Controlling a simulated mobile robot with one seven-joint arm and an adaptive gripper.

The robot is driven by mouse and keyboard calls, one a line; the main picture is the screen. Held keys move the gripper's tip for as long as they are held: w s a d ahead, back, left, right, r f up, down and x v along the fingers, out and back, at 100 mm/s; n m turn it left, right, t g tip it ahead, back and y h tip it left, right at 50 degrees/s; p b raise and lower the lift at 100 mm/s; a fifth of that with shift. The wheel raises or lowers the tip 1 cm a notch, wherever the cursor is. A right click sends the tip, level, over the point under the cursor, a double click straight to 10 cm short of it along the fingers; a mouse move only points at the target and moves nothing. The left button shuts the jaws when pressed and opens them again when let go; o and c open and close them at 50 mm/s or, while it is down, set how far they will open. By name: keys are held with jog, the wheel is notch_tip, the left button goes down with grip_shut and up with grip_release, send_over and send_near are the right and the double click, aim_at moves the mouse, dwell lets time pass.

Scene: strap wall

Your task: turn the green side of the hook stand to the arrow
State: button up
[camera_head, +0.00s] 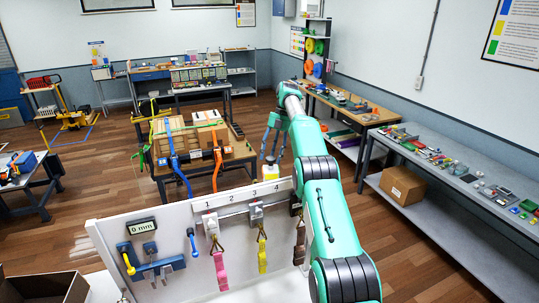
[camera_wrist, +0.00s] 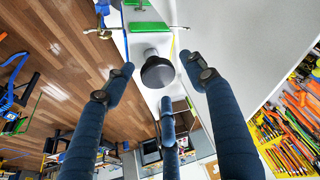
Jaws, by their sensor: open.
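My gripper (camera_head: 274,133) hangs from the arm above the floor gap behind the white strap board, its dark blue fingers apart. In the wrist view its fingers (camera_wrist: 160,95) are spread wide and empty. Beyond them is a dark round-ended knob (camera_wrist: 158,72) on a pale surface, not visibly touched. A green flat piece (camera_wrist: 149,28) shows behind the knob; I cannot tell whether it belongs to the hook stand. I cannot make out the hook stand or the arrow for certain in either view.
The white board (camera_head: 170,220) carries a strip numbered 1 to 4 (camera_head: 241,194) with hanging straps, including a pink one (camera_head: 220,270). A table with wooden boxes (camera_head: 205,140) stands behind it. A grey bench (camera_head: 450,165) holds small parts at right. Orange-handled tools (camera_wrist: 290,115) lie at right.

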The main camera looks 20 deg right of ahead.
jog(key=shift+d, duration=0.1)
jog(key=shift+m, duration=0.7)
